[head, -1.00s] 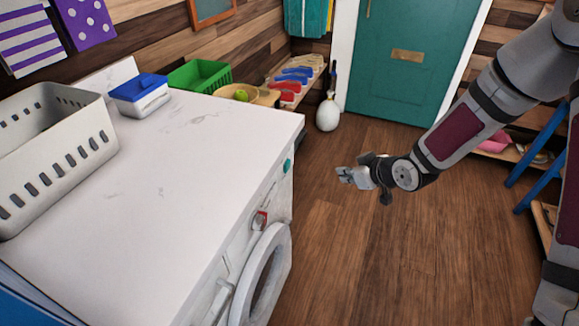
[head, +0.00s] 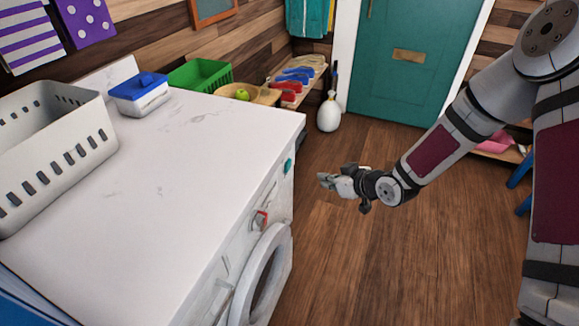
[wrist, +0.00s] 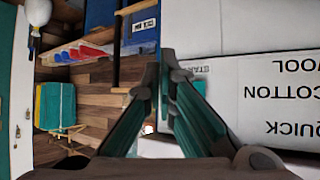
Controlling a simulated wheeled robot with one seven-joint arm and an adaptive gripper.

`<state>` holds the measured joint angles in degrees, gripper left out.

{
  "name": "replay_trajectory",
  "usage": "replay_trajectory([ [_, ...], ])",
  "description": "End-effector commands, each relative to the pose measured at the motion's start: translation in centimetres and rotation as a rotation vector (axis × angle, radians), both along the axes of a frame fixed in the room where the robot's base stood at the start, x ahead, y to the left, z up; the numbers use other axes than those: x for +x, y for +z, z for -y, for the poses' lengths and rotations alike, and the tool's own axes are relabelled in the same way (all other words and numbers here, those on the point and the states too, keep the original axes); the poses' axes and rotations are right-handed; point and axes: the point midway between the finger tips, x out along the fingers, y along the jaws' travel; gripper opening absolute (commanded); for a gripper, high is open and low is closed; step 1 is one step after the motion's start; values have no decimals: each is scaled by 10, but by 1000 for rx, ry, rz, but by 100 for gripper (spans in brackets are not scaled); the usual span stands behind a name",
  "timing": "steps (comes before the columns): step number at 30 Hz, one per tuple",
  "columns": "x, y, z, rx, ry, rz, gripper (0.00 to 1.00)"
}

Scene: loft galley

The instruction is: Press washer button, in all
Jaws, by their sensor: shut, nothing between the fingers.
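The white washer (head: 222,282) stands at the left in the head view, with a round teal button (head: 288,165) near the far end of its front panel and a red-marked dial (head: 261,220) nearer. My gripper (head: 322,178) is shut and empty, in the air to the right of the button and apart from it, pointing toward the panel. In the wrist view the washer panel (wrist: 265,72) fills the right side, with upside-down words such as COTTON and QUICK. A partly covered START label shows by the fingertips; my fingers hide much of the area around it.
A white basket (head: 60,150), a blue-lidded box (head: 140,95) and a green crate (head: 200,74) stand along the washer's worktop. A white bottle (head: 328,113) stands on the floor by the teal door (head: 410,60).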

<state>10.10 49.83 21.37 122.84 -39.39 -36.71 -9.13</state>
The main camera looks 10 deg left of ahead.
Motion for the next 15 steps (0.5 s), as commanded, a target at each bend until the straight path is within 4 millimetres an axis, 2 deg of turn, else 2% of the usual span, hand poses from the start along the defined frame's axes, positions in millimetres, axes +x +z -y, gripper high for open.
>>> replay_trajectory([
  [9, 8, 0, -43, -1, 4, 0, 0],
  [15, 12, -1, -61, 0, 1, 0, 0],
])
